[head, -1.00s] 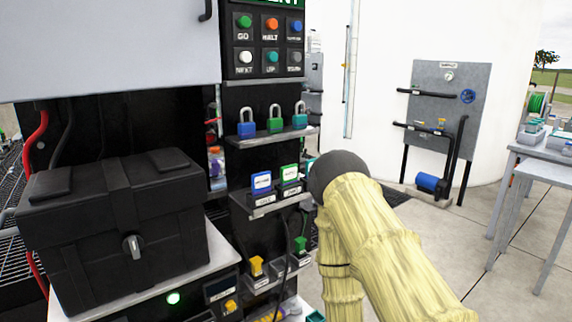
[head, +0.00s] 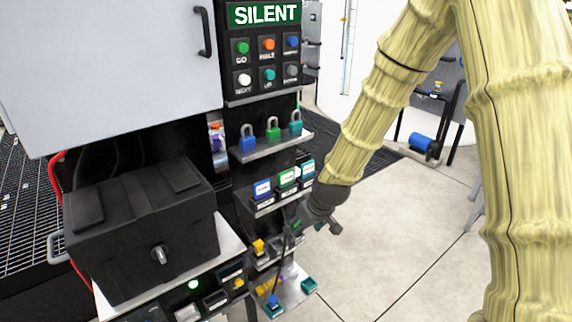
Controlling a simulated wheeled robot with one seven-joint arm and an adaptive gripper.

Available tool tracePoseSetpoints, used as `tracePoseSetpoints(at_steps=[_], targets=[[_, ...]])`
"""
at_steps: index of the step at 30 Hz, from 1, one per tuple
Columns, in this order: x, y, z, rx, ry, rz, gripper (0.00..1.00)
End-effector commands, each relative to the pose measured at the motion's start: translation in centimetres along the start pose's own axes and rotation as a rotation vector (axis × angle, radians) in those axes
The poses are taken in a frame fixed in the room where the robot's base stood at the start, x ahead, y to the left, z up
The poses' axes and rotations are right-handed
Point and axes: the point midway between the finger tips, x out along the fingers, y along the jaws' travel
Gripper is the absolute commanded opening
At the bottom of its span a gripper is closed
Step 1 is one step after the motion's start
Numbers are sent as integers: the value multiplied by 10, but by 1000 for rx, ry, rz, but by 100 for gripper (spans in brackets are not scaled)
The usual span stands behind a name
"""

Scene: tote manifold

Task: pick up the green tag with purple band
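A row of three tags stands on a small shelf of the black panel: a blue one (head: 262,189), a green one (head: 286,178) and a teal one (head: 307,170). Each has a white label face. A purple band cannot be made out on any of them at this size. My gripper (head: 322,214), dark and at the end of my yellowish arm, hangs just right of and below the tag shelf, apart from the green tag as far as I can see. Its fingers are small and partly overlapped by dark parts, so their opening is unclear.
Three padlocks, one of them green (head: 273,129), stand on the shelf above. A black case (head: 140,230) sits at left. Yellow and blue pieces and a dark cable are below the tags. Open floor (head: 385,235) lies to the right.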

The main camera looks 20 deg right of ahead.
Motion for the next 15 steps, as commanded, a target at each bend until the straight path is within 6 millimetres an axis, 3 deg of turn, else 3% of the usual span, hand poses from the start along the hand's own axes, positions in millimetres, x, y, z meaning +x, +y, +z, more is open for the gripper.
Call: tracePoseSetpoints(at_steps=[1, 6, 10, 15], targets=[[-38, 3, -30, -12, 27, -2, 71], [-110, 9, -90, -56, 83, -13, 71], [-148, 12, -118, -81, 112, -18, 71], [-171, 13, -135, -99, 130, -22, 71]])
